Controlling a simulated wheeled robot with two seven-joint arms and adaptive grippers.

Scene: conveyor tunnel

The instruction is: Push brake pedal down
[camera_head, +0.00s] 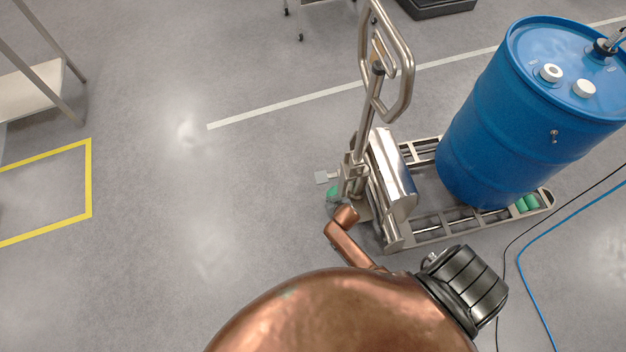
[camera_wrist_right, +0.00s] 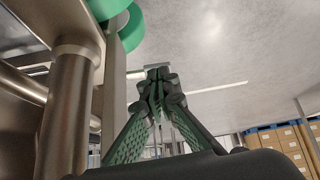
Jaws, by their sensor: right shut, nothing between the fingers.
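The brake pedal (camera_head: 321,177) is a small flat grey plate sticking out to the left of the metal pallet truck, low beside its handle (camera_head: 388,60). My right gripper (camera_head: 334,203) is small and partly hidden beyond my copper forearm, close to the pedal and the green wheel area. In the right wrist view my right gripper (camera_wrist_right: 158,74) is shut and empty, its textured green fingers meeting at the tips. A thin pale plate edge, likely the pedal (camera_wrist_right: 131,73), shows beside and behind the fingertips. I cannot tell whether they touch. My left gripper is not in view.
The truck's metal cover (camera_head: 391,170) is beside the handle. A blue drum (camera_head: 510,115) stands over the forks at the right. Green wheels (camera_wrist_right: 122,28) are close to the fingers in the right wrist view. Cables (camera_head: 535,255) lie at the right.

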